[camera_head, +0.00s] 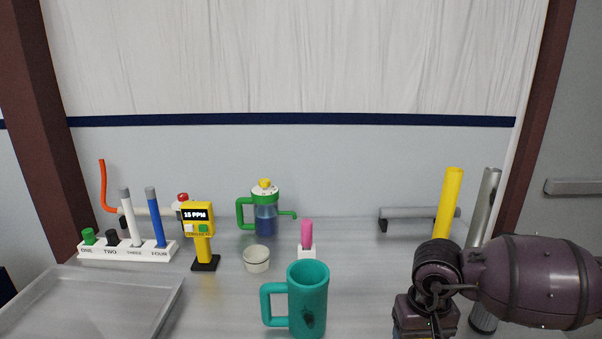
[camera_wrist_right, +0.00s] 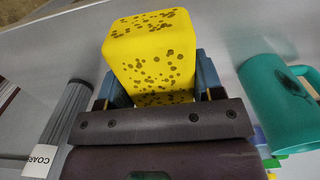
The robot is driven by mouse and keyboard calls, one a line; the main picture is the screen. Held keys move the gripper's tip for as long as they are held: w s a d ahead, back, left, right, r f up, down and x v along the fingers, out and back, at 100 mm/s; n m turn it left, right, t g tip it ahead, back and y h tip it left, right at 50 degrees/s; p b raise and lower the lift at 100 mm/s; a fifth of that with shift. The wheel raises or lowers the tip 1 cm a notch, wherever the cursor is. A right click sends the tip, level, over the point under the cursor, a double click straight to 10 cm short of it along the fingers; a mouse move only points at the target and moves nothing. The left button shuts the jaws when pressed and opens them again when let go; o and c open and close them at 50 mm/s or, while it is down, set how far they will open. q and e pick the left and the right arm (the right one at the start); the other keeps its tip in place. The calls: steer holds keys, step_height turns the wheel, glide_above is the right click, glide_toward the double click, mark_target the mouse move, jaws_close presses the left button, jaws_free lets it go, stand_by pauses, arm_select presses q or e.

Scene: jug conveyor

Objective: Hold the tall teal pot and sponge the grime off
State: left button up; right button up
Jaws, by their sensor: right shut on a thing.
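The tall teal pot (camera_head: 308,285) stands upright on the grey worktop at the bottom centre of the head view, its handle to the left. The sponge is mostly hidden in the head view. My left gripper is not in view.
A tray (camera_head: 165,295) lies at left, below a white rack (camera_head: 130,250) of several tools. A yellow meter (camera_head: 204,240), green-handled jug (camera_head: 265,215), white cup (camera_head: 256,260) and pink piece (camera_head: 307,233) stand behind the pot. Yellow (camera_head: 449,200) and grey (camera_head: 486,205) tubes stand right.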

steer(key=shift+g, duration=0.3)
steer(key=f+b, duration=0.1)
steer(key=f, duration=0.1)
steer(key=f+b, duration=0.1)
steer(key=f, duration=0.2)
steer(key=shift+s+d+f, duration=0.1)
steer(key=shift+d+f, duration=0.1)
steer(key=shift+f, duration=0.15)
steer(key=shift+r, duration=0.2)
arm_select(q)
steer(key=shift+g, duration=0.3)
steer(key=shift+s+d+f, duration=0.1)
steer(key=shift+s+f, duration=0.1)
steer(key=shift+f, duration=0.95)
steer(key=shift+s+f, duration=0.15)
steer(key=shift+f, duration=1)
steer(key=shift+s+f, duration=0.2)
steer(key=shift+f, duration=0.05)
arm_select(e)
steer(key=shift+a, duration=0.1)
